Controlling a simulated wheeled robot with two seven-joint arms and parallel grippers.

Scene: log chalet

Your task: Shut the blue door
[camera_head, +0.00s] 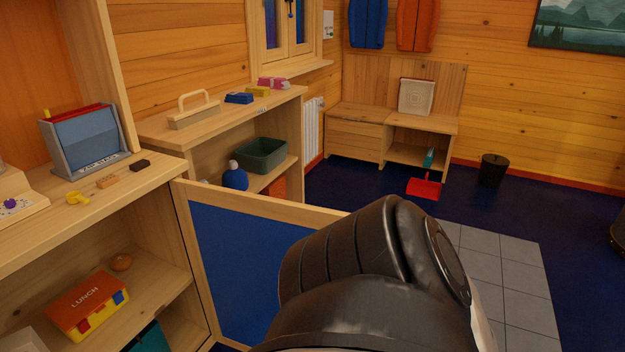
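The blue door (237,262) is a blue panel in a light wooden frame. It stands open, swung out from the right side of the low wooden cabinet (148,180) at the left. Its lower right part is hidden behind a large black arm link of mine. Neither of my grippers is in view, so I cannot see whether either touches the door.
A shelf unit (228,117) stands behind the door. A red dustpan (423,188) and black bin (493,170) stand farther back. Grey floor tiles (510,275) lie clear at right.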

